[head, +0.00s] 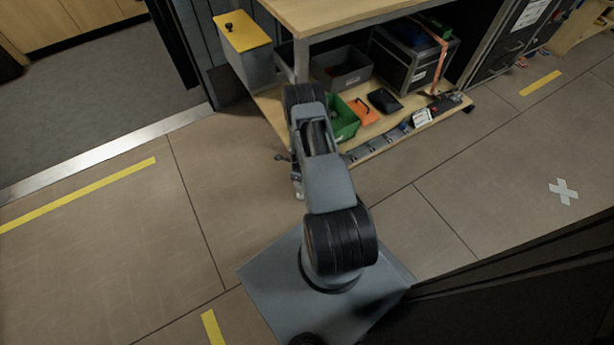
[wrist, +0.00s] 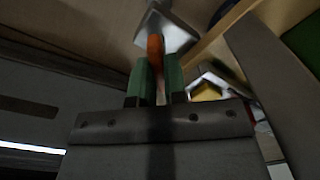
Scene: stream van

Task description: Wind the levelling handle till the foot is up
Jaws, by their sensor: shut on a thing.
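In the wrist view, my gripper (wrist: 159,82) has its two green fingers shut on an orange grip (wrist: 156,48), which I take to be the levelling handle's. The grip's end stands out past the fingertips. A pale grey metal piece (wrist: 178,38) lies just beyond it; I cannot tell whether this is the foot or part of the handle. In the head view my own arm covers the gripper and the handle. Only small dark and pale bits show beside the arm, at the bench's near corner. How high the foot stands cannot be seen.
The wooden bench (head: 335,12) has a low shelf holding a green bin (head: 346,120), a grey bin (head: 343,70) and a black case (head: 408,62). A grey box with a yellow lid (head: 240,33) stands left of it. Open floor (head: 490,185) lies to the right.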

